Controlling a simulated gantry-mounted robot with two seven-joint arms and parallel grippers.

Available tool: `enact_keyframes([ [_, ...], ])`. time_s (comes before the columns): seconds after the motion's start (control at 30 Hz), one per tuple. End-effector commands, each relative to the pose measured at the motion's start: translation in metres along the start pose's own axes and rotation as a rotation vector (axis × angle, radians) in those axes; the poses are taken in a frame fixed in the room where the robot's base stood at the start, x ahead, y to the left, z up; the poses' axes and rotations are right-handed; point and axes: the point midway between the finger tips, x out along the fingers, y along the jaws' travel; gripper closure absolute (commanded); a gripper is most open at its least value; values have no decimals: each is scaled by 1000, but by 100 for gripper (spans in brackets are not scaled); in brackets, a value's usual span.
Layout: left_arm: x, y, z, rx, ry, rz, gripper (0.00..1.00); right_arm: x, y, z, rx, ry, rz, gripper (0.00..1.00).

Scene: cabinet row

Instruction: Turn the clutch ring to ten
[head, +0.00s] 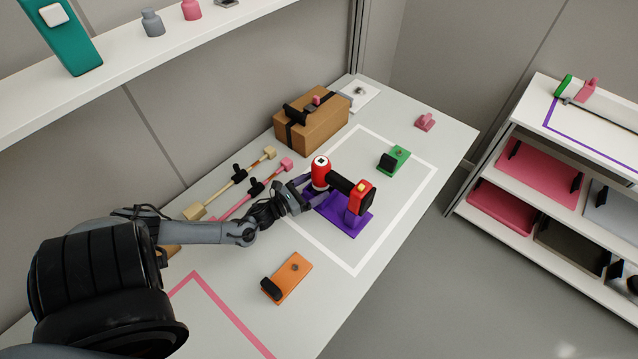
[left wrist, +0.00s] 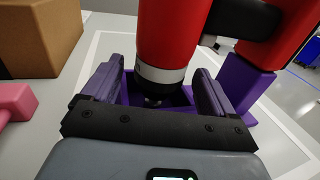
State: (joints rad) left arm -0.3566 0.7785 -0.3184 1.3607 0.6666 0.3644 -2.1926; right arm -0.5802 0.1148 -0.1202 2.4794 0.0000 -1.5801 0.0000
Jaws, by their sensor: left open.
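A red and black power drill (head: 321,174) sits in a purple stand (head: 345,218), its black grip running right to a red end block with a yellow patch (head: 361,197). In the left wrist view, its red body (left wrist: 175,35) is at the top centre, with a pale ring (left wrist: 160,74) around its lower end and a dark tip below. No numbers are readable on the ring. My left gripper (head: 308,190) is open, with one purple finger on each side of the ring; contact cannot be told. It also shows in the left wrist view (left wrist: 161,82).
A cardboard box (head: 322,128) stands behind the drill. Pink and cream rod-like tools (head: 240,172) lie left of it. A green block (head: 394,160) and an orange plate (head: 288,277) flank the stand. A shelf (head: 150,62) overhangs the back. The bench's front right is clear.

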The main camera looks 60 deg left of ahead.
Motion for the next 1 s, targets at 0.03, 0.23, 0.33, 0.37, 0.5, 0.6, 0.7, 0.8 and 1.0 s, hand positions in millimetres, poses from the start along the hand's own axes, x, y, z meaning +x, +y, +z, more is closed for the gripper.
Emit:
enact_keyframes([
  [0.03,-10,0,0,0,4,0,13,-3,0,-1,-1,0,0,57],
  [0.23,-45,0,0,1,3,0,13,-7,1,-2,-5,0,4,57],
  [0.33,-59,0,0,1,2,1,13,-9,2,-2,-8,-1,6,57],
  [0.37,-63,0,0,1,2,1,13,-9,2,-2,-8,-1,7,57],
  [0.5,-75,0,0,1,1,1,13,-10,2,-3,-9,-1,7,57],
  [0.6,-80,0,0,1,0,1,13,-10,2,-3,-9,-1,7,57],
  [0.7,-81,0,0,0,-1,1,13,-10,2,-3,-9,-1,7,57],
  [0.8,-81,0,0,0,-1,1,13,-10,2,-3,-7,0,6,57],
  [1.0,-81,0,0,1,-1,1,13,-10,1,-3,-3,0,3,57],
])
